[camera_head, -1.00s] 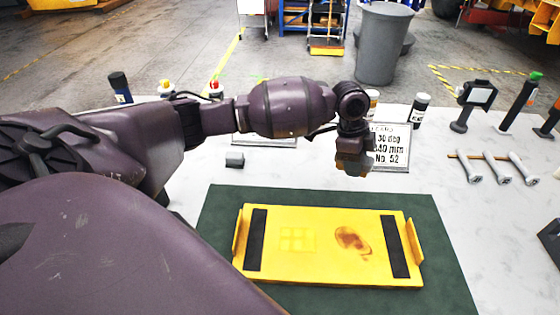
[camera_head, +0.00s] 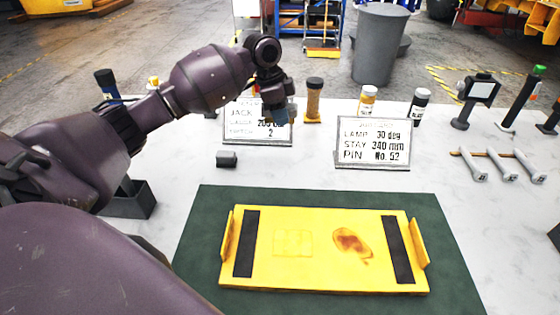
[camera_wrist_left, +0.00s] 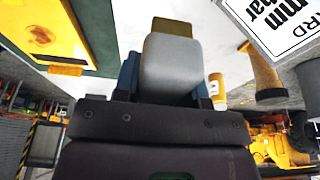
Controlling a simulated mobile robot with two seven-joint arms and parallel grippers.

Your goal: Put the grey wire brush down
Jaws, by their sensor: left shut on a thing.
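The grey wire brush shows in the left wrist view as a grey block (camera_wrist_left: 172,68) with a tan bristle end (camera_wrist_left: 172,27) pointing away from the wrist. My left gripper (camera_wrist_left: 166,84) is shut on it, with blue fingers on either side. In the head view my left gripper (camera_head: 279,116) points down, in front of the left sign, above the white table behind the green mat. The brush is hard to make out there. My right gripper is not in view.
A yellow plate (camera_head: 320,250) lies on the green mat (camera_head: 195,245). A small dark block (camera_head: 227,159) sits left. The table between mat and signs is mostly clear.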

